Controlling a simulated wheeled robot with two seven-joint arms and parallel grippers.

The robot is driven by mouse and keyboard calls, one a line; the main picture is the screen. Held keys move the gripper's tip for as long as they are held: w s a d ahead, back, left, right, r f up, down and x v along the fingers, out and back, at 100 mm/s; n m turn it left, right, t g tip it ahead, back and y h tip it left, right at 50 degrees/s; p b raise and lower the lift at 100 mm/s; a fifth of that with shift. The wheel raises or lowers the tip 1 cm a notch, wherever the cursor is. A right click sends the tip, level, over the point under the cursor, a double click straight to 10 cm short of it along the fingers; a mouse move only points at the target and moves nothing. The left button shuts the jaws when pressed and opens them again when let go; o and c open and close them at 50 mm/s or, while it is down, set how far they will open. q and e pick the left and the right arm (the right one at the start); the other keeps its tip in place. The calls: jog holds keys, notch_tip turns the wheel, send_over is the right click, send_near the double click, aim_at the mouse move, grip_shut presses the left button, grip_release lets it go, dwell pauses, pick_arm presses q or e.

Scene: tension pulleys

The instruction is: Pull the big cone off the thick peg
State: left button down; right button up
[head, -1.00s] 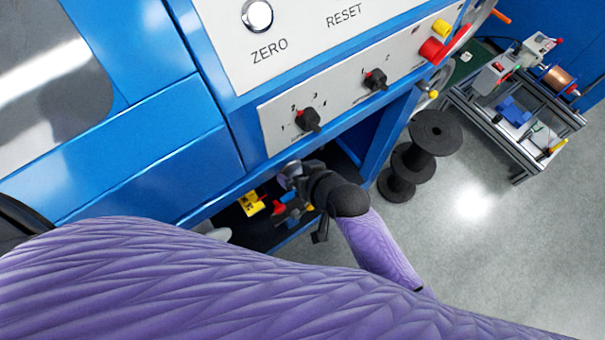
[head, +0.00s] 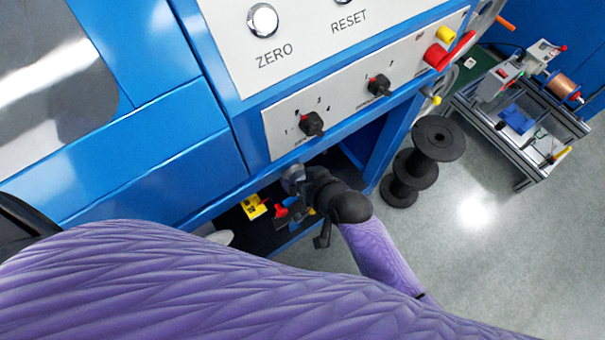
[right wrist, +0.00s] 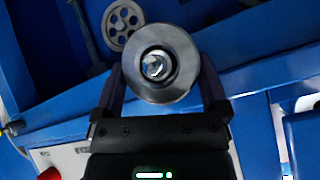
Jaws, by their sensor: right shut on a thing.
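In the right wrist view the big cone (right wrist: 180,84) is a round grey metal piece seen end-on, between the two dark fingers of my right gripper (right wrist: 160,88). The fingers are shut on its sides. A shiny metal end (right wrist: 154,66) shows in the hole at its middle; I cannot tell whether this is the thick peg. In the head view my right gripper (head: 292,180) is small and partly hidden by its own wrist, below the blue machine's front edge. How far the cone sits along a peg cannot be seen. My left gripper is not in view.
The blue machine's panel with black knobs (head: 312,124) hangs just above my right gripper. Yellow and red parts (head: 254,206) lie left of it. Black spools (head: 438,138) stand on the floor to the right. A spoked pulley wheel (right wrist: 123,25) is behind the cone.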

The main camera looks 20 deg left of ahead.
jog(key=shift+s+d+p, duration=0.55)
jog(key=shift+d+p, duration=0.05)
jog(key=shift+d, duration=0.15)
jog(key=shift+s+d, duration=0.3)
jog(key=shift+d, duration=0.05)
jog(key=shift+p, duration=0.4)
jog(key=shift+d, duration=0.1)
jog(key=shift+s+d+p, duration=0.75)
jog(key=shift+s+d, duration=0.3)
jog(key=shift+d, duration=0.2)
jog(key=shift+s+d+p, duration=0.35)
jog(key=shift+s+d, duration=0.25)
jog(key=shift+d, duration=0.2)
jog(key=shift+s+d+p, duration=0.3)
jog(key=shift+s+d, duration=0.3)
jog(key=shift+d, duration=0.2)
